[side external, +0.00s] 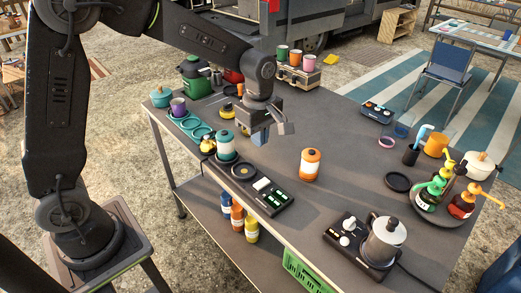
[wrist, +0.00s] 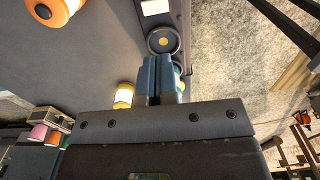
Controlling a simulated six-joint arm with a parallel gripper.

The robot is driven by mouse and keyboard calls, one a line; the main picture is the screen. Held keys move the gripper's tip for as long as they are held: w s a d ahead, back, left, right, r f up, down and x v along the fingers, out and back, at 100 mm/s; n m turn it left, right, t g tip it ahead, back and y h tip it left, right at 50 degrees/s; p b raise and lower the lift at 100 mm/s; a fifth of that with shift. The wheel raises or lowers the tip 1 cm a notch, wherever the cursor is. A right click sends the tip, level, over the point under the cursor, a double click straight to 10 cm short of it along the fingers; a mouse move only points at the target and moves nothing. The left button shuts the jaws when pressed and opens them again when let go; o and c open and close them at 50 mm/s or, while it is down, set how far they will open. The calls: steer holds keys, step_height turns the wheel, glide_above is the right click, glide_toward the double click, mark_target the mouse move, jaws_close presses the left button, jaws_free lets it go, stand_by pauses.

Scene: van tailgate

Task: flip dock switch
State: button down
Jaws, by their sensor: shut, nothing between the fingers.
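The dock (side external: 250,190) is a dark flat unit near the table's front edge. It has a round pad at its left end, a white switch-like block (side external: 262,184) in the middle and green-lit parts at its right end. In the wrist view, the dock's round pad (wrist: 163,41) shows just beyond my fingers, with part of a white block (wrist: 155,6) at the top edge. My gripper (side external: 268,132) is shut and empty, above the table behind the dock and apart from it. In the wrist view, my gripper (wrist: 160,72) has its two fingers together.
An orange canister (side external: 310,165) stands right of the dock. A teal canister (side external: 225,146) stands to its left. A yellow canister (wrist: 124,96) is partly hidden by my gripper. A moka pot (side external: 384,240) on a dark unit (side external: 343,236) stands at front right. Bare tabletop lies between.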

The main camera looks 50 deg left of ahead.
mark_target(258, 185)
steer(key=shift+s, duration=0.2)
steer(key=shift+f, duration=0.1)
step_height(258, 185, down, 14)
steer(key=shift+r, duration=0.1)
stand_by(0.4)
steer(key=shift+s+f, duration=0.15)
steer(key=shift+f, duration=0.15)
stand_by(0.4)
